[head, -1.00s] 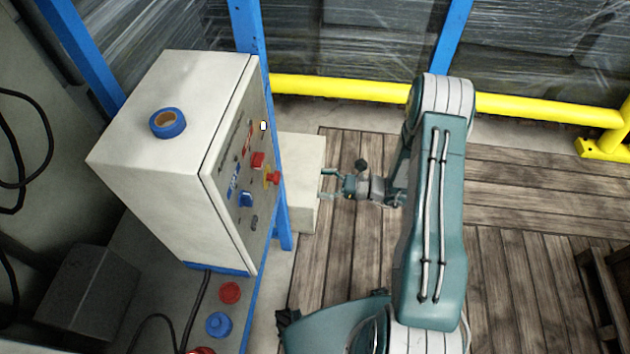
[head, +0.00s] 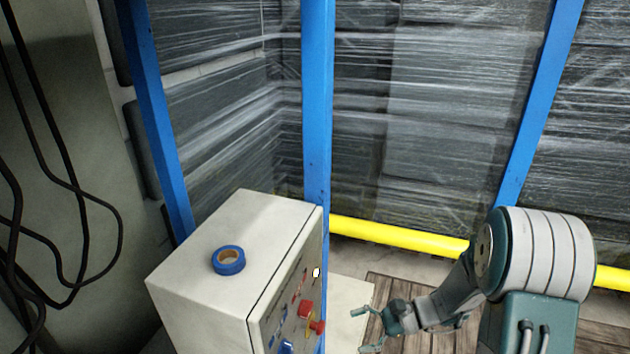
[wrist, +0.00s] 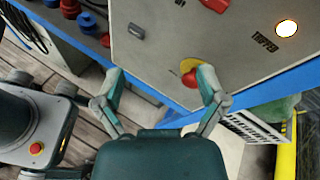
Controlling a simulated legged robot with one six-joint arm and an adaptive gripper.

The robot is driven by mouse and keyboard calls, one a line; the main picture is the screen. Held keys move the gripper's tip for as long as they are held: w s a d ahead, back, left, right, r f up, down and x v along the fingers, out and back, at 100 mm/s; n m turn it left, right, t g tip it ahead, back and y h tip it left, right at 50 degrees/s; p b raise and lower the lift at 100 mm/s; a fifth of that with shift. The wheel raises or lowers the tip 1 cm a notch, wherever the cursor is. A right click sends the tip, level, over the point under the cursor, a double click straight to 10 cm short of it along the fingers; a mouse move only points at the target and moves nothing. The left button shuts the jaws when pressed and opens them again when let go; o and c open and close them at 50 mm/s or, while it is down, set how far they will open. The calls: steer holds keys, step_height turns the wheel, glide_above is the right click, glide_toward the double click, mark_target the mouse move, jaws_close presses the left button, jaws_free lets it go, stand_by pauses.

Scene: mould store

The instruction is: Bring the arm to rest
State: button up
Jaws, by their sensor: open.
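My gripper (head: 365,329) is open and empty in the head view, just right of a white control box (head: 225,276). Its two fingers stand apart. In the wrist view my gripper (wrist: 160,90) has a finger on each side of a red button on a yellow plate (wrist: 190,76) on the box's panel. The fingers do not visibly hold the button; the gap to the panel is hard to judge. My arm reaches in from the right in the head view, bent at a large grey joint.
A blue tape roll (head: 228,260) lies on the box. A blue post (head: 317,100) stands behind it, with a yellow rail (head: 400,235) near the floor and film-wrapped stacks (head: 440,110) beyond. Black cables (head: 75,190) hang at the left. A lit white lamp (wrist: 287,28) is on the panel.

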steer(key=s+d+r+n+t+h, duration=0.3)
steer(key=s+r+n+h, duration=0.3)
steer(key=s+r+h, duration=0.1)
steer(key=s+d+r+n+t+h, duration=0.2)
steer(key=s+r+n+h, duration=0.5)
steer(key=r, duration=0.5)
steer(key=s+t, duration=0.1)
steer(key=s, duration=0.1)
steer(key=shift+s+d+r, duration=0.25)
steer(key=shift+s+d, duration=0.1)
steer(key=shift+d, duration=0.05)
stand_by(3.1)
